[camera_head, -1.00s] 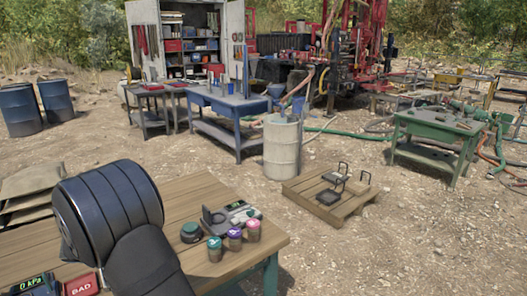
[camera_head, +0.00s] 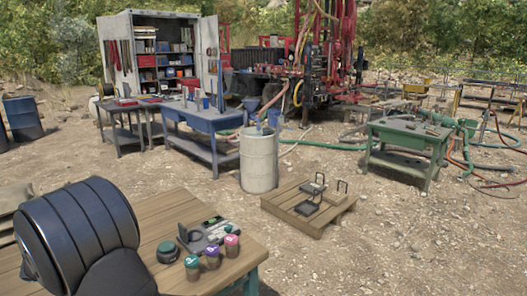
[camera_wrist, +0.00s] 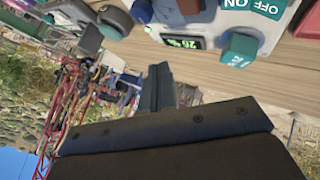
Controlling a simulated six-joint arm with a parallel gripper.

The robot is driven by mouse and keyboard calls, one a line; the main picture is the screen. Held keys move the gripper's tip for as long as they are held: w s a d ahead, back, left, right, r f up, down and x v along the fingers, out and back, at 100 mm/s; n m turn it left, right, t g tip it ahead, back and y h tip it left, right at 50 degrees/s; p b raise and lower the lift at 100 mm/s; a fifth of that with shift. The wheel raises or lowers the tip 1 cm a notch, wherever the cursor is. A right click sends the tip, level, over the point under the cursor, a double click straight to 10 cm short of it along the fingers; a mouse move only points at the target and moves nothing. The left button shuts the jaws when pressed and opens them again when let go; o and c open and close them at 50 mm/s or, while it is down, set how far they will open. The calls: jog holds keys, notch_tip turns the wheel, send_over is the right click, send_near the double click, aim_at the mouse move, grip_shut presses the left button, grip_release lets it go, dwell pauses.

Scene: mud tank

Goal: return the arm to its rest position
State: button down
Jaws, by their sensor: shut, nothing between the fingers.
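In the head view my dark, banded arm link fills the lower left, above the wooden table (camera_head: 150,222); the gripper itself is hidden there. In the wrist view my gripper (camera_wrist: 158,78) shows as narrow dark fingers. They are together with nothing held. A grey device with a green display (camera_wrist: 183,42) and a teal button (camera_wrist: 238,47) lies beyond the fingertips, at the top of that view. I see no contact between the fingers and the device. The same device stands on the wooden table in the head view (camera_head: 208,232).
Three jars with coloured lids (camera_head: 212,256) and a dark round item (camera_head: 168,252) stand beside the device. Beyond the table are a pale barrel (camera_head: 259,160), a wooden pallet (camera_head: 290,212), a blue bench (camera_head: 205,120) and a green bench (camera_head: 408,135).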

notch_tip(320, 180, down, 2)
jog(key=shift+f, duration=0.1)
jog(key=shift+r, duration=0.2)
jog(key=shift+f, duration=0.95)
notch_tip(320, 180, up, 7)
jog(key=d+f+m+g+h, duration=0.25)
jog(key=d+m+g, duration=0.35)
jog(key=d+m, duration=0.85)
jog(key=a+n+y, duration=0.1)
jog(key=a+n, duration=0.2)
jog(key=a, duration=0.5)
jog(key=w+a+n+y, duration=0.1)
jog(key=a+n, duration=0.3)
jog(key=a, duration=0.4)
jog(key=a+n+y, duration=0.3)
jog(key=a+n, duration=0.1)
jog(key=a, duration=0.4)
jog(key=shift+w+a+f+n+t, duration=0.2)
jog(key=shift+f+n+t, duration=0.05)
jog(key=shift+f+t, duration=0.15)
jog(key=shift+d+f, duration=0.1)
jog(key=shift+f, duration=0.85)
